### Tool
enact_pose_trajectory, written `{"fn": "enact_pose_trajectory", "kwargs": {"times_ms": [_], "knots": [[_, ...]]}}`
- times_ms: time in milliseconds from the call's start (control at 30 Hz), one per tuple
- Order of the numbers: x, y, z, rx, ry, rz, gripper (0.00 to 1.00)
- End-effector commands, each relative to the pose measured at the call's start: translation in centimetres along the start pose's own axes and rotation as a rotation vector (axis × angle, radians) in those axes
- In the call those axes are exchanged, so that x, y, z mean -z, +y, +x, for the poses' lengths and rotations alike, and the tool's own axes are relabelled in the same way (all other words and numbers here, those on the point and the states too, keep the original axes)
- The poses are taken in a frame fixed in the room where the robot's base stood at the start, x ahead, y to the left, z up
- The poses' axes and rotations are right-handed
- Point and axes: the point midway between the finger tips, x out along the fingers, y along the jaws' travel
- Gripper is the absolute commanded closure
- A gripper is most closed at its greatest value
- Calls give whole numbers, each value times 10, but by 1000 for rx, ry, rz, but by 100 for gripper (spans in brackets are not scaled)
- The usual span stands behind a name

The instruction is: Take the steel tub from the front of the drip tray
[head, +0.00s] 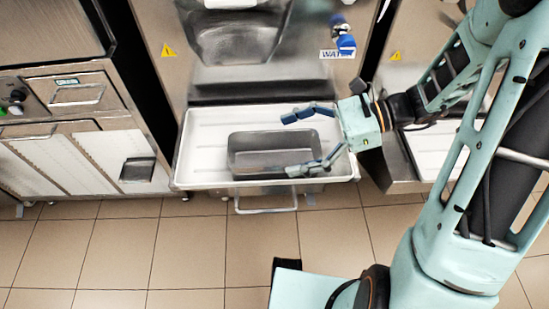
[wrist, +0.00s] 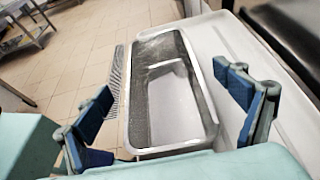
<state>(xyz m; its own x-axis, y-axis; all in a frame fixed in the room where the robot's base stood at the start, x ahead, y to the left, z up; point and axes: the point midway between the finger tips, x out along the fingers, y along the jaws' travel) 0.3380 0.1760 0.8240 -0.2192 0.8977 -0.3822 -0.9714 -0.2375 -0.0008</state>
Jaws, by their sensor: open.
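The steel tub (head: 262,142) is a grey rectangular open container on the front part of the white drip tray (head: 203,150). It looks empty. My gripper (head: 289,144) is open, reaching in from the right, with one finger behind the tub's far side and the other over its near right corner. In the wrist view, the tub (wrist: 139,100) lies between the spread blue-padded fingers of my gripper (wrist: 163,82). I see no clear contact between the pads and the tub. The drip tray (wrist: 207,40) shows to its right there.
The freezer front (head: 185,75) rises behind the tray, with a blue-handled tap (head: 344,42) above right. A steel handle or bar (head: 266,210) hangs below the tray front. A steel cabinet (head: 80,135) stands at left. The tiled floor (head: 190,250) in front is clear.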

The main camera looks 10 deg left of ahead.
Motion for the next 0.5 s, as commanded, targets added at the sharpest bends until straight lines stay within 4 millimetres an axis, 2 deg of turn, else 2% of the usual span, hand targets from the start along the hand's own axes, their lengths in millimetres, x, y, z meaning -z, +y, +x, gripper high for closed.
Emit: {"fn": "enact_pose_trajectory", "kwargs": {"times_ms": [33, 200, 500], "knots": [[2, 0, 11, -5, -1, -2, 10], [1, 0, 32, -4, 0, -1, 10], [0, -1, 37, -1, 1, 0, 10]]}}
